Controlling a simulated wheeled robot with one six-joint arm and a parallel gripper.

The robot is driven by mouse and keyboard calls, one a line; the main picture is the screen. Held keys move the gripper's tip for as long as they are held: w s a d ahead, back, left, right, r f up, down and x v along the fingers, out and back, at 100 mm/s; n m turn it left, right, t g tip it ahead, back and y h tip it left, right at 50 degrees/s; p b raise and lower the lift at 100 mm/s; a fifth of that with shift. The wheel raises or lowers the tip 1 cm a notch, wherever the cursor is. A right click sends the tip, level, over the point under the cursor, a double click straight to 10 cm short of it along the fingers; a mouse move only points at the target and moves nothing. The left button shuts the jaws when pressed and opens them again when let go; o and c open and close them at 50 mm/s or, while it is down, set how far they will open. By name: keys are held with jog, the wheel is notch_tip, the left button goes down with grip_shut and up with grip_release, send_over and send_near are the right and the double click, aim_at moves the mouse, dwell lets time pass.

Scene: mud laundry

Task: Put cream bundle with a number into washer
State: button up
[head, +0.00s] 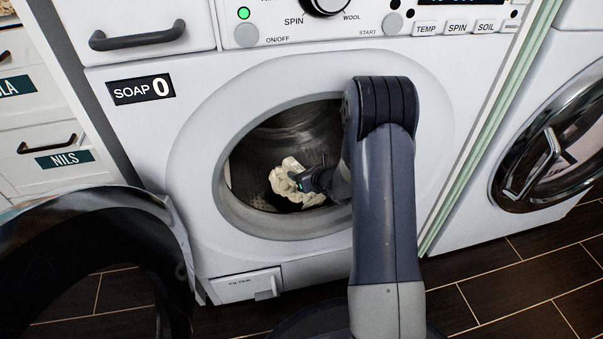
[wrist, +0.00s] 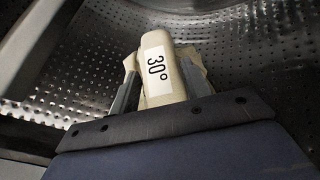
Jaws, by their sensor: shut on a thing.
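The cream bundle (head: 291,181) is inside the drum of the open washer (head: 203,160). It also shows in the wrist view, where its label (wrist: 157,67) reads 30°. My gripper (head: 312,181) reaches through the round door opening and is shut on the bundle. In the wrist view the two fingers of my gripper (wrist: 156,85) press on the bundle from both sides. The perforated drum wall (wrist: 240,60) surrounds the bundle. Whether the bundle touches the drum floor I cannot tell. My arm covers the right part of the opening.
The washer's door (head: 165,215) stands swung open at the lower left. A second machine with a closed round door (head: 550,140) stands at the right. White drawers (head: 45,140) with dark labels are at the left. The floor (head: 510,280) at the lower right is clear.

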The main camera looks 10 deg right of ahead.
jog(key=shift+f, duration=0.1)
jog(key=shift+f, duration=0.5)
jog(key=o, duration=1.4)
jog(key=shift+c, duration=0.2)
jog(key=shift+r, duration=0.15)
